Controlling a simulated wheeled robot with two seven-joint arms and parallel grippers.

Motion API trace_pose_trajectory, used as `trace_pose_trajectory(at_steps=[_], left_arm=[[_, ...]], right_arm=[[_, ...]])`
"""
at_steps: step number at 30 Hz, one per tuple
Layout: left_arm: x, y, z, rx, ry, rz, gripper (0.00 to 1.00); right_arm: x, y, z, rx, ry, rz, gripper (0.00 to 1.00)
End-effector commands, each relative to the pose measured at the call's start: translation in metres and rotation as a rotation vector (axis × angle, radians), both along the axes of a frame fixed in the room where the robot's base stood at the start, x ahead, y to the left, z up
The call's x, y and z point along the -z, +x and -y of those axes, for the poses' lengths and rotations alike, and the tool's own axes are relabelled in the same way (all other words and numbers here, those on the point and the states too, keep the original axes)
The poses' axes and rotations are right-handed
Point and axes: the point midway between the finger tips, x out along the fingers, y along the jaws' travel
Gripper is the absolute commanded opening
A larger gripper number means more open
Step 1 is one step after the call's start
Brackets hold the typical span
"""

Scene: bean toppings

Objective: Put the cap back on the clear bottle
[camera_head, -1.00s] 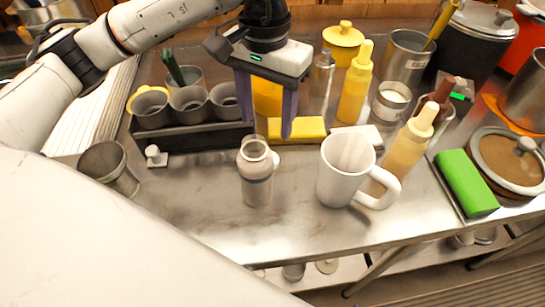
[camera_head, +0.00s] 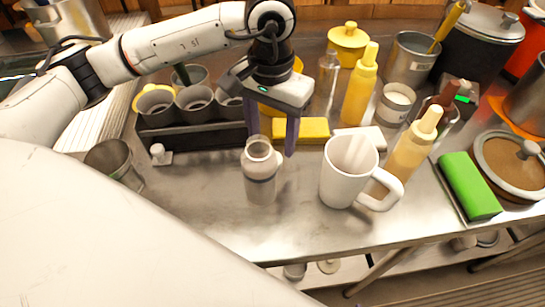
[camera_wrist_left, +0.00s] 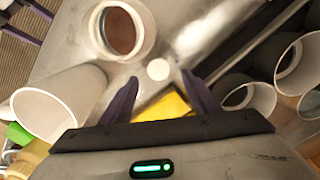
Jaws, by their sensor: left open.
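A whitish, see-through bottle (camera_head: 260,180) stands upright and open near the middle of the table. Its open mouth also shows in the left wrist view (camera_wrist_left: 118,30). A small white disc, seemingly the cap (camera_wrist_left: 158,69), lies just beside the bottle; in the head view a small pale piece (camera_head: 279,158) shows behind the bottle's right side. My left gripper (camera_head: 272,145) is open and empty, pointing down just behind the bottle. In the wrist view its two fingers (camera_wrist_left: 158,88) lie either side of the disc's line.
A white mug (camera_head: 348,172) stands close right of the bottle. A yellow sponge (camera_head: 312,128) lies behind, and a black rack with grey cups (camera_head: 195,138) stands left. A green sponge (camera_head: 469,185) lies at right. The table front-left of the bottle is clear.

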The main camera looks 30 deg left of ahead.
Motion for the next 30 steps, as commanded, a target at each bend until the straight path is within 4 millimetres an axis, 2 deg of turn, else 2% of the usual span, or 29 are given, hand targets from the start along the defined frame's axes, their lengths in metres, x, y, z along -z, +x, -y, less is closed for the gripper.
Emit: trace_pose_trajectory(at_steps=[7, 12, 23, 26, 30], left_arm=[[0.030, -0.003, 0.003, -0.001, 0.000, -0.006, 0.56], [0.049, -0.002, 0.003, 0.000, 0.000, -0.003, 0.56], [0.052, -0.001, 0.003, 0.000, 0.000, -0.001, 0.56], [0.052, -0.001, 0.003, 0.000, 0.000, -0.001, 0.42], [0.052, -0.001, 0.003, 0.000, 0.000, -0.001, 0.19]], right_arm=[[-0.013, 0.000, 0.000, 0.000, 0.000, 0.000, 0.97], [-0.014, 0.000, 0.000, 0.000, 0.000, 0.001, 0.97], [-0.013, 0.000, 0.000, 0.000, 0.000, 0.000, 0.97], [-0.013, 0.000, 0.000, 0.000, 0.000, 0.000, 0.97], [-0.013, 0.000, 0.000, 0.000, 0.000, 0.000, 0.97]])
